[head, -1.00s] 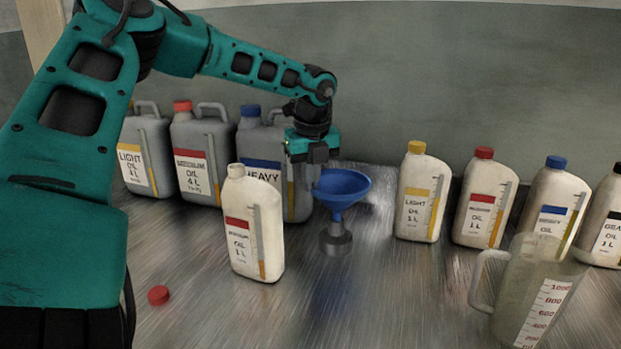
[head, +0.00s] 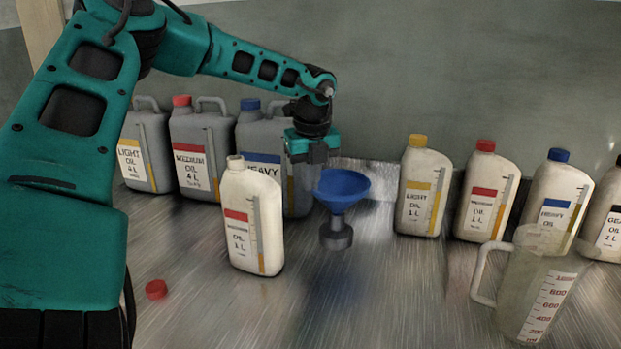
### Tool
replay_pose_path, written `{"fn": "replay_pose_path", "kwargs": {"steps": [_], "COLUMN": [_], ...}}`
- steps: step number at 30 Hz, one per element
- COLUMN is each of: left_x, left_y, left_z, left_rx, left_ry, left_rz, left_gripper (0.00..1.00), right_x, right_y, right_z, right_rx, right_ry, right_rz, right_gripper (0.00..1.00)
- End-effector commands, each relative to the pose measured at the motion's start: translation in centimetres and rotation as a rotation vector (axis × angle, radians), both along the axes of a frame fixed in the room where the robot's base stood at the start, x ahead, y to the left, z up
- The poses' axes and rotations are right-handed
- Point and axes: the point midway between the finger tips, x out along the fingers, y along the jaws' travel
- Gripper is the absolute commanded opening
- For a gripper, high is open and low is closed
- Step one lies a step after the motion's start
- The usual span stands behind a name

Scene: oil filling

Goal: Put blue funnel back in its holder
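The blue funnel (head: 343,187) stands upright in the middle of the table, with its spout down in a small grey holder (head: 336,236). My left gripper (head: 311,168) points down at the funnel's left rim. It looks very close to the rim, but I cannot tell whether it touches. The fingers are small, dark and partly hidden, so their opening is unclear. My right gripper is not in view.
An uncapped white medium-oil bottle (head: 252,222) stands just left of the funnel. A red cap (head: 156,289) lies at front left. Grey canisters (head: 200,150) stand behind. Several white bottles (head: 423,190) and a clear measuring jug (head: 535,285) are at right. Table front centre is clear.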

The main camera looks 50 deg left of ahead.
Motion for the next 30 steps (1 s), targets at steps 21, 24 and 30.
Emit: {"fn": "replay_pose_path", "kwargs": {"steps": [21,24,30], "left_x": [0.01,-0.01,-0.01], "left_y": [0.00,0.01,0.01], "left_z": [-0.12,-0.13,-0.14], "left_rx": [0.000,0.000,0.000], "left_ry": [0.000,0.000,0.000], "left_rz": [0.000,0.000,0.000], "left_gripper": [0.31,0.31,0.31], "right_x": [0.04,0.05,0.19], "right_y": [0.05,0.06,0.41], "right_z": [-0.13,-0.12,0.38], "right_rx": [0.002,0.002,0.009], "right_ry": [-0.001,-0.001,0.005], "right_rz": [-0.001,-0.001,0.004], "right_gripper": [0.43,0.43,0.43]}}
